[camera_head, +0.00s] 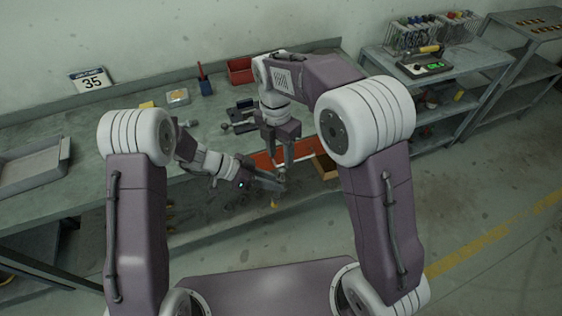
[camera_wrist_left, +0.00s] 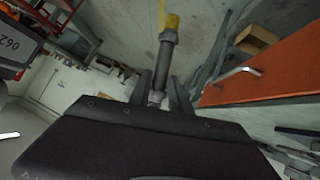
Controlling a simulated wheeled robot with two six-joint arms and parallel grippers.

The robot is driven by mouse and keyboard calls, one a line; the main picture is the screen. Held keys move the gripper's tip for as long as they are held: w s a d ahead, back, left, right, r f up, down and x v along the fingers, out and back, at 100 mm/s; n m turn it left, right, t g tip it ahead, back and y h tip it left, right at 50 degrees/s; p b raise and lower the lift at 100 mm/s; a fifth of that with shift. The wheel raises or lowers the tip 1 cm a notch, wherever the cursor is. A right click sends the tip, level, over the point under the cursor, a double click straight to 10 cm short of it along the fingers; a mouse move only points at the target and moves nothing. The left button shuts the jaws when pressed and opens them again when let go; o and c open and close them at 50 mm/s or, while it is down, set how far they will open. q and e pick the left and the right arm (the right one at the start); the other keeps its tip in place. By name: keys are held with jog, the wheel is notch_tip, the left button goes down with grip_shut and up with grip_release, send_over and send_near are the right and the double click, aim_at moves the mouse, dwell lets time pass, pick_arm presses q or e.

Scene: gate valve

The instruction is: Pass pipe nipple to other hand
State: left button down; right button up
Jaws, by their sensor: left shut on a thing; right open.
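The pipe nipple (camera_wrist_left: 166,58) is a grey rod-like pipe with a yellow end (camera_wrist_left: 172,22) in the left wrist view. Its near end sits between the fingers of my left gripper (camera_wrist_left: 160,92), which is shut on it. In the head view, my left gripper (camera_head: 278,183) reaches in from the left, and the yellow end of the nipple (camera_head: 274,203) shows just below it. My right gripper (camera_head: 281,160) points down from above, open, its fingertips close to the left gripper's tips. Whether it touches the nipple cannot be told.
The grey workbench (camera_head: 120,118) runs behind the grippers, with a red bin (camera_head: 240,70) and a grey tray (camera_head: 30,168) on it. An orange-red panel (camera_head: 262,160) and a cardboard box (camera_head: 325,167) lie close behind the grippers. A shelf unit (camera_head: 470,62) stands right. Floor in front is open.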

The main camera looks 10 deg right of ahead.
aim_at(282, 170)
notch_tip(282, 170, down, 6)
jog(key=shift+s+d+f, duration=0.15)
jog(key=shift+f, duration=0.05)
grip_shut()
pick_arm(q)
jog(key=c, duration=1.1)
grip_release()
